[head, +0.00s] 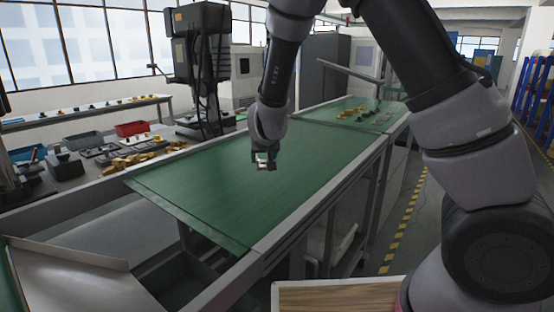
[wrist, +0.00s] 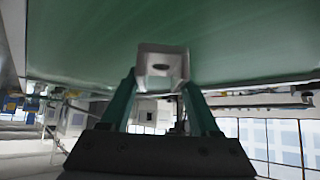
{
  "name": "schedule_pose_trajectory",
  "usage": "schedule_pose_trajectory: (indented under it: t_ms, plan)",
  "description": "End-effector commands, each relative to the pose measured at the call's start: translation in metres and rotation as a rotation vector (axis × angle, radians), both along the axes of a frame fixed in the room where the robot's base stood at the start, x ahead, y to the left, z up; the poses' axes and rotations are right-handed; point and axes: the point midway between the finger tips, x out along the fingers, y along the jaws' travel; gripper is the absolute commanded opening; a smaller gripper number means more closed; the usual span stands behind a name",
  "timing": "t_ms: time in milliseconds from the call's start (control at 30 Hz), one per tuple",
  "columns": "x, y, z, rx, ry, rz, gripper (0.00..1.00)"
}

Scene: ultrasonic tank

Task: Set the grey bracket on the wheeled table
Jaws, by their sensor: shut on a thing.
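My gripper (head: 264,163) is above the green work surface in the middle of the head view. In the wrist view its two teal fingers (wrist: 163,100) are shut on the grey bracket (wrist: 160,60), a small light grey piece with a dark hole. The bracket is small and partly hidden by the gripper in the head view. A wood-topped surface with a pale rim (head: 340,283) shows at the bottom of the head view, close to my body. It may be the wheeled table, but no wheels show.
The long green surface (head: 215,190) is bare below my gripper; small parts (head: 358,112) lie at its far end. A bench at the left holds yellow parts (head: 130,160), a red bin (head: 132,128) and a drill press (head: 200,70). A floor aisle with yellow-black tape (head: 398,235) runs at the right.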

Motion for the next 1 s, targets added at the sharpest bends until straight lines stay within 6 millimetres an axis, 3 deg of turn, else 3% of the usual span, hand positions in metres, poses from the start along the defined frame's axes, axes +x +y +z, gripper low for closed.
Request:
schedule_pose_trajectory:
  t_ms: [233, 467, 667, 1000]
  plan:
    - [-0.001, 0.0, -0.046, -0.002, 0.006, 0.001, 0.0]
    - [0.0, 0.001, -0.065, -0.002, 0.003, 0.001, 0.0]
    - [0.0, 0.0, -0.093, -0.002, 0.004, 0.001, 0.0]
    - [0.0, 0.001, -0.097, 0.001, 0.001, 0.002, 0.0]
